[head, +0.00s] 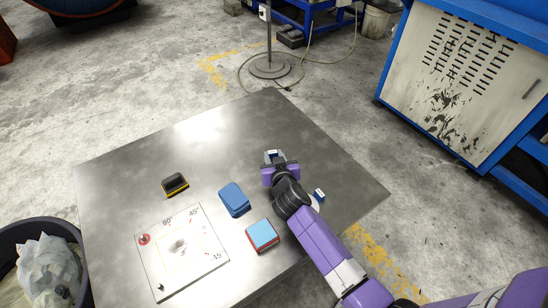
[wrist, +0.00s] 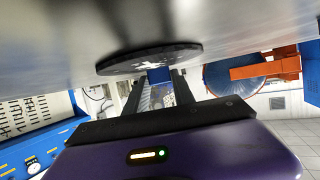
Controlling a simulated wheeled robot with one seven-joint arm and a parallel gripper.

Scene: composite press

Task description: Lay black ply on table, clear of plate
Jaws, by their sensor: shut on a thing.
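My gripper (head: 273,155) is over the middle right of the table (head: 130,160). It is shut on a small blue-and-white piece, whose blue part (wrist: 160,75) shows between the fingertips in the wrist view. A flat black round shape with a white mark (wrist: 150,60) shows directly behind it, close to the table surface. I cannot tell whether this is the black ply or whether it joins the held piece. The white plate (head: 205,268) with angle marks is at the table's front left, well apart from my gripper.
A black block with a yellow edge (head: 175,184) lies behind the plate. A blue block (head: 235,199) and a red-edged blue block (head: 262,234) lie between plate and arm. A small blue-and-white block (head: 319,195) is right of my wrist. The table's back is clear.

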